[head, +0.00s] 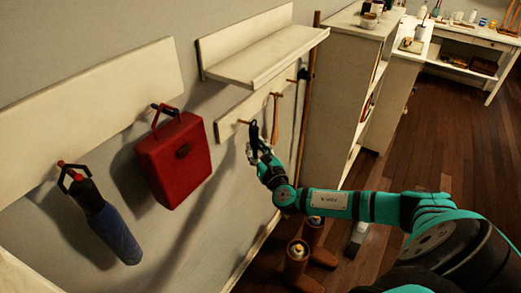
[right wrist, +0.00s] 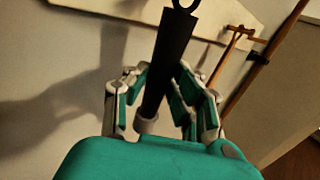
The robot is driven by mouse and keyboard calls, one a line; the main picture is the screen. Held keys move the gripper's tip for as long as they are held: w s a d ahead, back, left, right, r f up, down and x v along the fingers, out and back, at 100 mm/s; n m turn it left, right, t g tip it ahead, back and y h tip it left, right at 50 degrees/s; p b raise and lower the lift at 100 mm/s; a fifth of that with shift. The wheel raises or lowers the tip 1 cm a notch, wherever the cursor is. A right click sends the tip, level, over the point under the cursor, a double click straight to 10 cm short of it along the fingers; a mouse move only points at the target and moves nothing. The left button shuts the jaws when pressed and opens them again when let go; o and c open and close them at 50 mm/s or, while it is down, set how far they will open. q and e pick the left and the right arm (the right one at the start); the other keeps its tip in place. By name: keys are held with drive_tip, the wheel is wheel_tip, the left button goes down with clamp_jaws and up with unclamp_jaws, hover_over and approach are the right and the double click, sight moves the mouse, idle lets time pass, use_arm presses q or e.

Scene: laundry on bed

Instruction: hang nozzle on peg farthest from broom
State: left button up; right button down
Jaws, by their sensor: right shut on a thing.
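My right gripper (head: 259,153) is shut on the black nozzle (head: 254,132), in front of the peg board on the wall. In the right wrist view the nozzle (right wrist: 169,60) stands upright, slightly tilted, between the fingers (right wrist: 160,98), with a ring at its top. The left peg (head: 242,122) is close beside the nozzle's top in the head view; I cannot tell whether the ring is around it. A wooden tool (head: 275,115) hangs farther right. A long brown pole, likely the broom (head: 309,75), stands at the board's right end. My left gripper is not in view.
A white shelf (head: 262,58) juts out above the peg board. A red box (head: 175,160) and a blue-black bottle (head: 105,222) hang to the left. A white cabinet (head: 338,95) stands right of the pole. Brown boots (head: 297,262) stand below.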

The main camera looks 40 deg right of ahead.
drive_tip(key=shift+w+a+r, duration=0.1)
drive_tip(key=shift+w+a, duration=0.1)
drive_tip(key=shift+w, duration=0.3)
drive_tip(key=shift+w+a+r, duration=0.1)
drive_tip(key=shift+w+a, duration=0.1)
drive_tip(key=shift+w, duration=0.3)
drive_tip(key=shift+w+a+f+b, duration=0.35)
drive_tip(key=shift+w+f+b, duration=0.1)
drive_tip(key=shift+b, duration=0.2)
drive_tip(key=c, duration=1)
unclamp_jaws()
drive_tip(key=shift+d+f, duration=0.1)
drive_tip(key=shift+c, duration=0.2)
